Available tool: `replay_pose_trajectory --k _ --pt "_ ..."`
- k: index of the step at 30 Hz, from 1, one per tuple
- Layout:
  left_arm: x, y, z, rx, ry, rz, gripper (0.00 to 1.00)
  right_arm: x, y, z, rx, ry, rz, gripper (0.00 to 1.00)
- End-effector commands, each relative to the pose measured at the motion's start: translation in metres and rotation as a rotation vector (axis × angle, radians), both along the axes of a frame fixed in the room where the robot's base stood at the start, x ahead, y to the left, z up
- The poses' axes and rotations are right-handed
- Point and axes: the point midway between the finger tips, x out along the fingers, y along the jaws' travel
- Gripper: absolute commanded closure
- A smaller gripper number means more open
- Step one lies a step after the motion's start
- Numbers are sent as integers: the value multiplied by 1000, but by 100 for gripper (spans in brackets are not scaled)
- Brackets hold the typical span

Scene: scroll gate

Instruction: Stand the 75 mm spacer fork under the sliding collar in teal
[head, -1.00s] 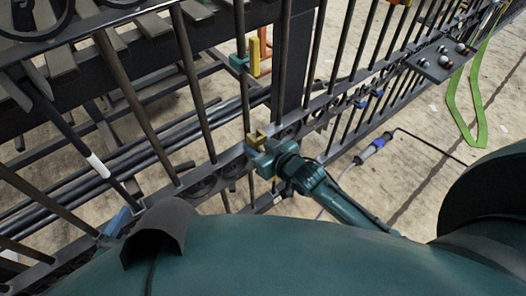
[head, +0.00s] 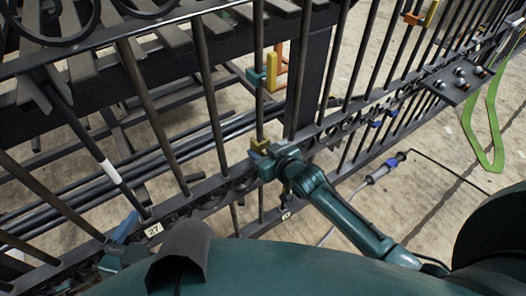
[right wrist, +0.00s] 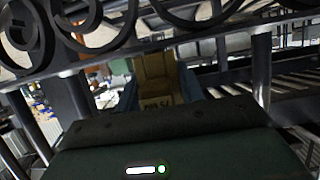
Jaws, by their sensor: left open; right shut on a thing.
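The teal collar (head: 258,78) sits on an upright bar of the dark gate, well above the lower rail. My right gripper (head: 264,156) is shut on the olive-yellow spacer fork (head: 260,145), at the lower rail by the foot of that same bar. In the right wrist view the fork (right wrist: 154,70) shows between the blue fingers, with an upside-down label that seems to read 75 MM. A clear gap separates fork and collar. I cannot tell whether its prongs are around the bar. My left gripper (head: 122,232) is at the lower left, partly hidden by my body, open.
A yellow-orange upright piece (head: 271,72) stands beside the teal collar. Farther right are an orange collar (head: 412,19), blue pieces (head: 376,124) and a panel with knobs (head: 460,83). Gate bars and scrollwork crowd the left.

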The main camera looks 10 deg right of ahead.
Motion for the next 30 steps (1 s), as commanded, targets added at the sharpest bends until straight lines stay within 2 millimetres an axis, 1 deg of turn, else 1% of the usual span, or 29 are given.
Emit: replay_pose_trajectory --k 8,20,21,30 --pt "0 0 0 -3 1 1 0 1 0 2 2 -5 0 95" --pt "0 -1 1 -8 2 5 0 2 1 -2 2 -6 0 95" --pt "0 -1 1 -8 2 5 0 2 1 -2 2 -7 0 60" --pt "0 -1 1 -8 4 6 0 1 0 -4 1 -3 0 37"
